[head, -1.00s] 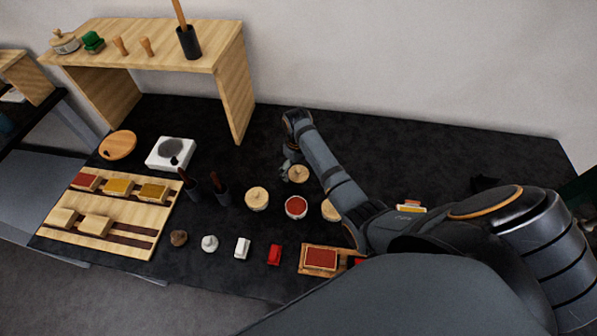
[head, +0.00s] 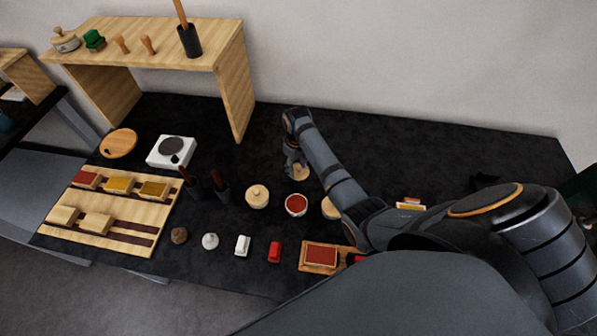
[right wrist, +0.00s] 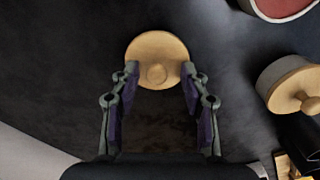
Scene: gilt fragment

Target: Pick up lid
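A round light-wood lid (head: 303,174) with a small knob lies on the dark table, behind the open bowl of red paste (head: 296,204). My right gripper (head: 292,165) is over the lid, pointing down and partly hiding it. In the right wrist view the lid (right wrist: 157,46) lies at the top centre, its knob between the fingertips. The gripper fingers (right wrist: 160,77) are open on either side of the knob, apart from it. Whether they touch the lid's rim is hard to tell. My left gripper is not in view.
A lidded wooden pot (head: 257,196) stands left of the red bowl, and another (head: 330,209) stands right of it, partly behind my arm. Brush holders (head: 220,190) stand further left. The table behind the lid is clear up to the wall.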

